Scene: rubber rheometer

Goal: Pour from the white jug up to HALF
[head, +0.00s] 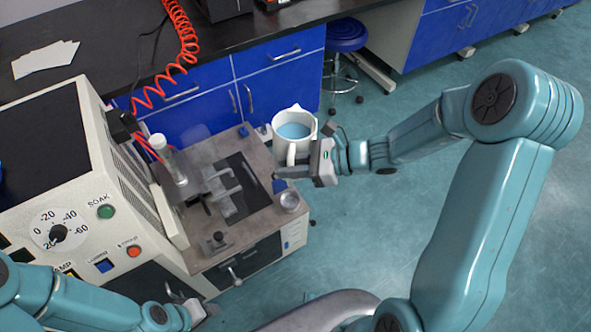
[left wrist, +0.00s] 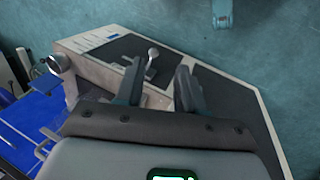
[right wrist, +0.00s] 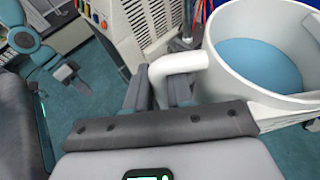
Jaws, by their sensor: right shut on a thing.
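The white jug (head: 281,133) holds blue liquid and is roughly upright past the right edge of the machine's bench top. My right gripper (head: 304,157) is shut on its handle. In the right wrist view the jug (right wrist: 225,75) stands to the right, its handle (right wrist: 178,62) running down between the fingers (right wrist: 158,92). My left gripper (head: 197,309) is low at the left in the head view. In the left wrist view its fingers (left wrist: 158,88) are apart with nothing between them, above the machine front. A HALF mark is not readable in any view.
The beige machine (head: 50,165) has a dial, buttons and a bench top (head: 225,258). Blue cabinets (head: 280,85) stand behind.

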